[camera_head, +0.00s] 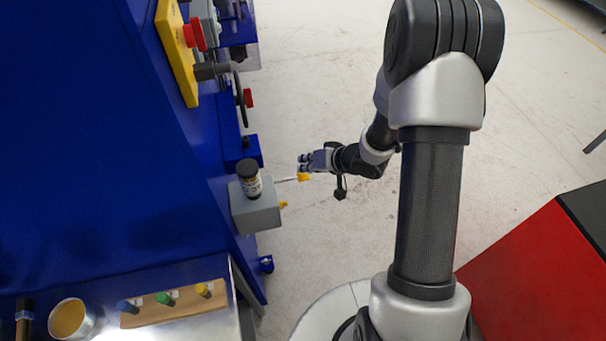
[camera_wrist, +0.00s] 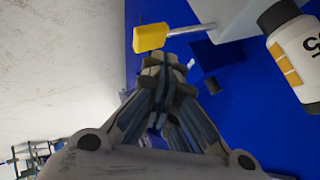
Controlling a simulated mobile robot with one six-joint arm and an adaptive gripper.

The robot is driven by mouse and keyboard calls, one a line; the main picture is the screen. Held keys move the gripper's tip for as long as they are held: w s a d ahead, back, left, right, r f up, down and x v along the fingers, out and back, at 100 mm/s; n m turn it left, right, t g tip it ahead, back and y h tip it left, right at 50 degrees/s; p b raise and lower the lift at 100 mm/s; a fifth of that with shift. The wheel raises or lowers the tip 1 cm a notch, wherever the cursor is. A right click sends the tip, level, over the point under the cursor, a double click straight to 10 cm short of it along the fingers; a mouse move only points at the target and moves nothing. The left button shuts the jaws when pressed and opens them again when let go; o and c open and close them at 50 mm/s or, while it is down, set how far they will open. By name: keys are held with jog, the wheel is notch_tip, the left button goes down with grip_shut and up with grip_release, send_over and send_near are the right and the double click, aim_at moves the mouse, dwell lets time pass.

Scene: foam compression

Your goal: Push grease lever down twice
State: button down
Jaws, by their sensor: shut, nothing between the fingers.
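The grease lever is a thin metal rod with a yellow handle (camera_head: 303,177), sticking out to the right from a grey box (camera_head: 256,212) on the side of the blue machine. A dark bottle with a pale label (camera_head: 250,182) stands on the box. My gripper (camera_head: 303,163) is shut and empty, close to the yellow handle. In the wrist view, the yellow handle (camera_wrist: 150,38) lies just beyond my closed fingertips (camera_wrist: 165,66). I cannot tell whether they touch. The bottle (camera_wrist: 295,50) shows at the upper right there.
The blue machine (camera_head: 100,150) fills the left, with a yellow plate and red button (camera_head: 193,35) above. A bench at lower left holds a tan tray (camera_head: 180,305) with coloured pieces and a round cup (camera_head: 70,319). A red surface (camera_head: 530,275) is at right. Floor between is clear.

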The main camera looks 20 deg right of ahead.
jog(key=shift+f, duration=0.3)
jog(key=shift+f+b, duration=0.85)
jog(key=shift+f, duration=0.5)
dwell(1.1)
jog(key=shift+r, duration=0.1)
dwell(0.5)
jog(key=shift+r+p, duration=1.7)
jog(key=shift+p, duration=0.45)
notch_tip(320, 180, up, 5)
jog(key=p, duration=0.5)
